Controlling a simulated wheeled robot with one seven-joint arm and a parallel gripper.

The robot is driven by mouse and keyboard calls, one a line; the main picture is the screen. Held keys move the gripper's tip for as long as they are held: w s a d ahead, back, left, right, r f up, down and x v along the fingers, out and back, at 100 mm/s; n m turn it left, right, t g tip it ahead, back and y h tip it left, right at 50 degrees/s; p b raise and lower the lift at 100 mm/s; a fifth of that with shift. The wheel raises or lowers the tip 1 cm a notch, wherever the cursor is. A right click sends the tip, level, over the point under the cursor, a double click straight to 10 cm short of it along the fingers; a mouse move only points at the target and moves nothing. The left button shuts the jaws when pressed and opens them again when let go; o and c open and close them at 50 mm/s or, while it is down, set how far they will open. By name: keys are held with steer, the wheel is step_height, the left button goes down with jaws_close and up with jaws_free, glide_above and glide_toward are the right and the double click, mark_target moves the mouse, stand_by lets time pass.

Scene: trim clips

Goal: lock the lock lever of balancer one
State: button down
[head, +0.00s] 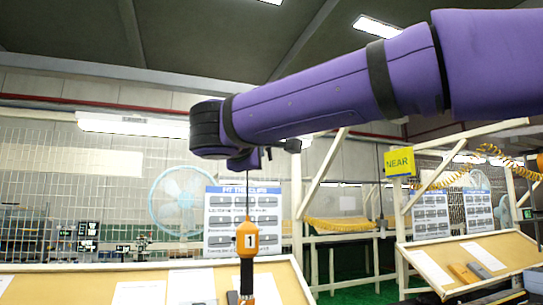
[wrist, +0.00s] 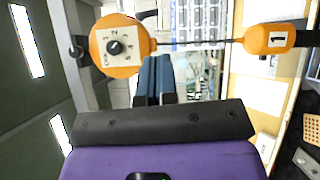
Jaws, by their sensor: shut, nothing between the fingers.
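Balancer one's round orange housing (wrist: 115,47) has a pale numbered dial plate and a black knob; it is at upper left in the wrist view. A thin cable runs from it to an orange body marked 1 (wrist: 277,38). In the head view that marked body (head: 247,240) hangs below my arm, with a dark tool under it, and the housing cannot be made out there. My gripper (wrist: 154,62) is shut and empty, its two dark blue fingers together just beside the housing's lower right edge in the picture. I cannot clearly make out the lock lever.
A wooden bench (head: 282,283) with papers stands below the hanging tool. An instruction board (head: 222,238) and a fan (head: 178,200) are behind it. A second bench (head: 470,262) stands at right, near a yellow NEAR sign (head: 399,162).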

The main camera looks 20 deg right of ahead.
mark_target(270, 157)
steer(key=shift+a+r+t, duration=0.3)
steer(key=shift+a+r, duration=0.1)
steer(key=shift+w+d, duration=0.1)
steer(key=x, duration=1.4)
steer(key=shift+f, duration=0.1)
